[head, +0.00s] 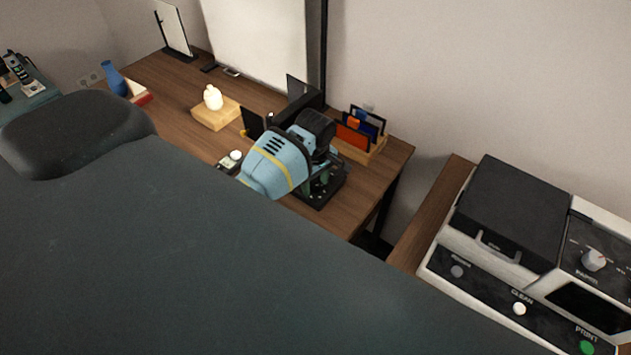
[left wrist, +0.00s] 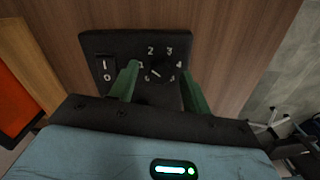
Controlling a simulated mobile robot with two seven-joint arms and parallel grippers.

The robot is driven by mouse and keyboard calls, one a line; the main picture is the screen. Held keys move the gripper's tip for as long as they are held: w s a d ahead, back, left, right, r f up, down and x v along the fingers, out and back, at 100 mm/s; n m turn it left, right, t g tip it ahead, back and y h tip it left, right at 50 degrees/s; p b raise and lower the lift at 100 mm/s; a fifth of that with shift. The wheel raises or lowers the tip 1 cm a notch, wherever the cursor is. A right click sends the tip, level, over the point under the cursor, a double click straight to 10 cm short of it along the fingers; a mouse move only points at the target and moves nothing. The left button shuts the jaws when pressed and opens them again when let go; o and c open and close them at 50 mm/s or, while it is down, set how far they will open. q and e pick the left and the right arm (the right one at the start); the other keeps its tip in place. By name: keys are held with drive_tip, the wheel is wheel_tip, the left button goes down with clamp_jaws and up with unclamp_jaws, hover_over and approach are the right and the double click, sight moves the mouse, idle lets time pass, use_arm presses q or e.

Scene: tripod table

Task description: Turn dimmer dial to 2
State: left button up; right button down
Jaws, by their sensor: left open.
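The dimmer dial (left wrist: 160,71) is a dark round knob on a black panel (left wrist: 97,42), with white numbers around it. In the left wrist view, 2 and 3 are above it, 1 is to its left and 4 to its right. A short white mark shows on the knob, but I cannot tell which number it points to. A 1/0 rocker switch (left wrist: 106,69) is left of it. My left gripper (left wrist: 160,68) is open, with one green finger on each side of the knob; contact is unclear. In the head view, my left gripper (head: 322,184) hides most of the panel (head: 337,188).
The panel is on a wooden table (head: 375,190). An organizer (head: 375,150) with orange and blue items stands just behind it. A glowing lamp on a wooden block (head: 215,115) is farther left. A machine (head: 515,215) with a black lid and knobs stands at the right.

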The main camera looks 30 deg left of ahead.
sight(315, 186)
use_arm(q)
drive_tip(key=shift+f, duration=0.1)
drive_tip(key=c, duration=1)
drive_tip(key=shift+m, duration=2.4)
drive_tip(key=o, duration=1)
drive_tip(key=shift+r, duration=3.85)
drive_tip(key=shift+s, duration=0.1)
